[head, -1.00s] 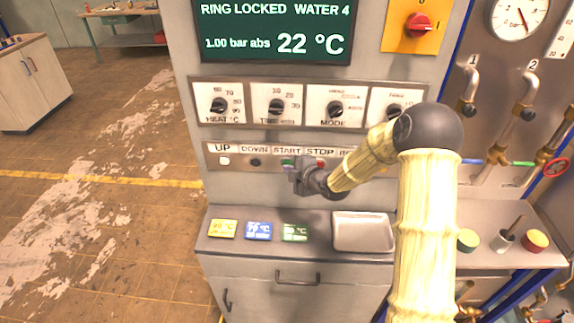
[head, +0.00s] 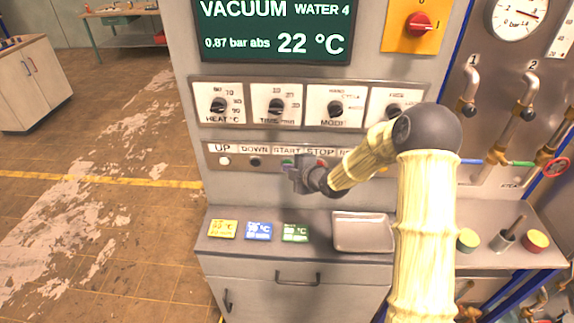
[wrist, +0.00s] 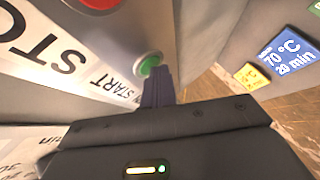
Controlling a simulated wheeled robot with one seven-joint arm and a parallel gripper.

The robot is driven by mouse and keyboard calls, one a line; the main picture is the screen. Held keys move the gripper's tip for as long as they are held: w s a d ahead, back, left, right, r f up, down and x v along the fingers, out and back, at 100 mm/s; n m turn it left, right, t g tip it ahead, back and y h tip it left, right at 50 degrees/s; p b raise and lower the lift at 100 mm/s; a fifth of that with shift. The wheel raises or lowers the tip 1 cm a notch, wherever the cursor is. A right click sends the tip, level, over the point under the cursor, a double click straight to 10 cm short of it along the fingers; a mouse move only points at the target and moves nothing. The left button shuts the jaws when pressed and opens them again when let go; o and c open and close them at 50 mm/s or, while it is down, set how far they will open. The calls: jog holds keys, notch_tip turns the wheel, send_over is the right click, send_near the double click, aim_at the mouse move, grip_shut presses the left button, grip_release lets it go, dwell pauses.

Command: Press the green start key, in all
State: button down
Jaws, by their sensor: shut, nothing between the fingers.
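The green start key (wrist: 149,66) sits in a pale ring on the panel under the START label. It also shows in the head view (head: 287,162), partly hidden by my gripper. My gripper (wrist: 158,78) is shut and empty, its fingertips at the green key's edge in the wrist view. In the head view my gripper (head: 293,173) is in front of the key row. The display (head: 275,30) reads VACUUM, 0.87 bar abs, 22 °C, WATER 4.
The red stop key (wrist: 100,3) is beside the green one. Several dials (head: 277,106) are above the key row. Below, yellow, blue and green cards and a metal tray (head: 362,232) lie on the ledge. The floor at left is open.

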jog(key=shift+s, duration=0.1)
jog(key=shift+s+b, duration=0.65)
jog(key=shift+s, duration=0.1)
jog(key=s+b, duration=0.3)
jog(key=s, duration=0.2)
jog(key=shift+a, duration=0.1)
dwell(0.8)
